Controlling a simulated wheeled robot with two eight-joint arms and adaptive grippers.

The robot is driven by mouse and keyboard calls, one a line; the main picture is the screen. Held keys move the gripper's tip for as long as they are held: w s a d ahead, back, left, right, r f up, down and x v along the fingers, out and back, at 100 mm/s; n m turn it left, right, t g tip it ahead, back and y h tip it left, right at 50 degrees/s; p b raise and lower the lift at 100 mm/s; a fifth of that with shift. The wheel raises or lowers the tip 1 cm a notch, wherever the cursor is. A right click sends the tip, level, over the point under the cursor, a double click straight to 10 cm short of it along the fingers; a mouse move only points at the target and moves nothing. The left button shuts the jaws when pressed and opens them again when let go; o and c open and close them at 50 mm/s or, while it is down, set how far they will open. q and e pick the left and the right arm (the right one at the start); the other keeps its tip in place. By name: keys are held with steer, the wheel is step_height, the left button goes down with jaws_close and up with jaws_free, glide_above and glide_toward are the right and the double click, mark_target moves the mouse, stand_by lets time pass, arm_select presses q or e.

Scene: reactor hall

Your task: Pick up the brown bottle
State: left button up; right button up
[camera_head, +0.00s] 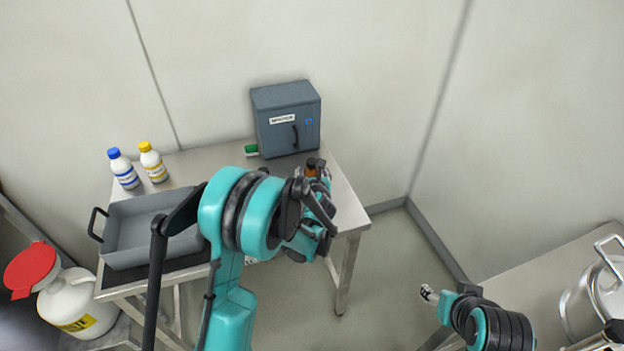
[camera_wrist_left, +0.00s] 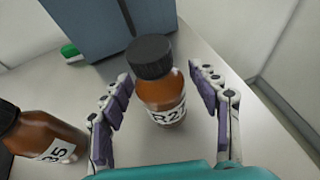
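A brown bottle (camera_wrist_left: 160,88) with a black cap and a white label starting "R2" stands upright in the left wrist view. My left gripper (camera_wrist_left: 162,76) is open, with one finger on each side of this bottle. Gaps show between the fingers and the glass. A second brown bottle (camera_wrist_left: 38,135), its label partly readable as "35", is at the left edge of that view. In the head view only a bit of brown bottle (camera_head: 311,170) shows, mostly hidden by my left arm. My right gripper (camera_head: 429,294) is at the lower right, away from the bottles; its fingers are unclear.
A grey box (camera_head: 286,120) stands at the back of the metal table (camera_head: 205,163), with a green-capped item (camera_head: 251,150) beside it. A blue-capped bottle (camera_head: 123,170), a yellow-capped bottle (camera_head: 153,163) and a grey tray (camera_head: 135,240) are at left. A metal pot (camera_head: 592,300) is far right.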

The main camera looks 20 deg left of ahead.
arm_select(q)
steer(key=c, duration=1)
steer(key=shift+o, duration=0.2)
steer(key=shift+r, duration=0.1)
